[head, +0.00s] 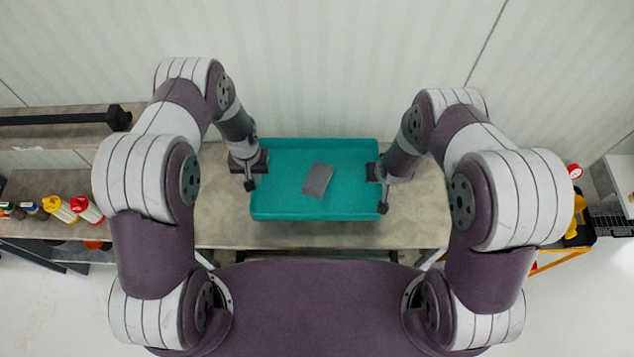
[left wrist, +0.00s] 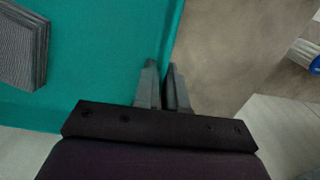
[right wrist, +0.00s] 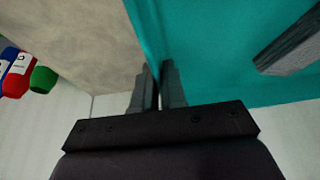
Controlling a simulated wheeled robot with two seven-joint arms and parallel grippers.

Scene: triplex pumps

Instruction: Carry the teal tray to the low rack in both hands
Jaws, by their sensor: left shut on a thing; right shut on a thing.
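The teal tray (head: 290,206) is over a grey-brown bench top (head: 222,215) in the middle of the head view and looks level. A flat grey block (head: 318,180) lies in it, also partly seen in both wrist views. My left gripper (head: 253,172) is shut on the tray's left wall; in the left wrist view its fingers (left wrist: 163,85) straddle the rim. My right gripper (head: 380,178) is shut on the right wall, its fingers (right wrist: 158,85) straddling the rim. I cannot tell whether the tray touches the bench top. I cannot tell which surface is the low rack.
A shelf unit (head: 45,190) at left carries several bottles, including a yellow-capped one (head: 58,208) and a red one (head: 86,209). A black bar (head: 65,117) lies on its upper board. A pale wall (head: 340,65) closes the back. A yellow-framed item (head: 575,240) stands at right.

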